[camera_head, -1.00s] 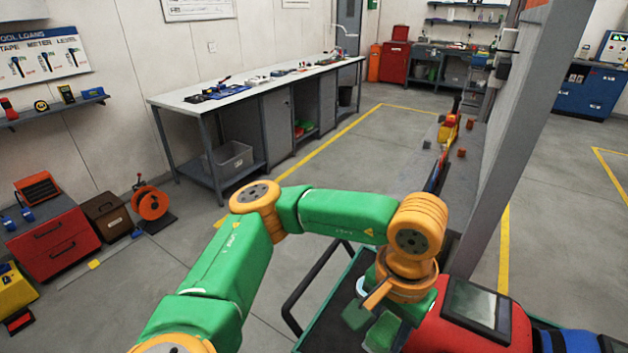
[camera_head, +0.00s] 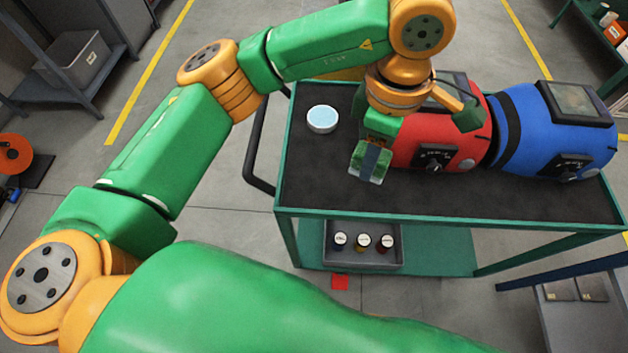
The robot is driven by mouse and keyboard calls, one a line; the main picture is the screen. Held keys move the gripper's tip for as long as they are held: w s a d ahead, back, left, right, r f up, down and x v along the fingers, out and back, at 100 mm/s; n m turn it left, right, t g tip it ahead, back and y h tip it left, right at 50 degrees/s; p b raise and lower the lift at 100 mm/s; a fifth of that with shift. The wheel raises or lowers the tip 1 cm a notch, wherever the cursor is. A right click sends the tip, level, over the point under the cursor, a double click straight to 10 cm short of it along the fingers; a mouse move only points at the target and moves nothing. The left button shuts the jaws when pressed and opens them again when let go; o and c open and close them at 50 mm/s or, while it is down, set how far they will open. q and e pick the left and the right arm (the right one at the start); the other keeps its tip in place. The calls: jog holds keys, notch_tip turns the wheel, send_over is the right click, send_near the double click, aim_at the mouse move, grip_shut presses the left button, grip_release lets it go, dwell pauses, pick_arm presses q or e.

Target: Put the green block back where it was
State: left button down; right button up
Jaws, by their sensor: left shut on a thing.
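My left gripper (camera_head: 371,160) points down over the dark top of the green-framed cart (camera_head: 420,213). It is shut on the green block (camera_head: 356,158); a grey finger crosses the middle of the block and hides part of it. The block is in front of the red machine (camera_head: 405,150), near its left end. I cannot tell whether the block's underside touches the mat. My right gripper is not in view.
A round pale-blue-topped dish (camera_head: 321,119) stands on the cart at the left of the gripper. A blue machine (camera_head: 525,135) stands right of the red one. The mat's front strip is clear. A grey tray (camera_head: 350,257) with small jars is on the lower shelf.

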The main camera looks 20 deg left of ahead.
pick_arm(q)
jog(key=w+a+f+n, duration=0.1)
jog(key=a+f, duration=0.2)
jog(key=w+a+f+n, duration=0.1)
jog(key=a+f, duration=0.2)
jog(key=f, duration=0.1)
jog(key=w+a+f+n+p, duration=0.1)
jog(key=w+a+f+n, duration=0.1)
jog(key=a+f, duration=0.1)
jog(key=shift+f, duration=0.7)
jog(key=f, duration=0.2)
jog(key=f+p, duration=0.1)
jog(key=shift+a+f, duration=0.3)
jog(key=shift+f, duration=0.1)
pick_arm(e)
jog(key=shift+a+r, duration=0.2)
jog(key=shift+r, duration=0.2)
pick_arm(q)
jog(key=shift+f, duration=0.15)
jog(key=shift+f, duration=0.15)
jog(key=shift+c, duration=2.1)
grip_release()
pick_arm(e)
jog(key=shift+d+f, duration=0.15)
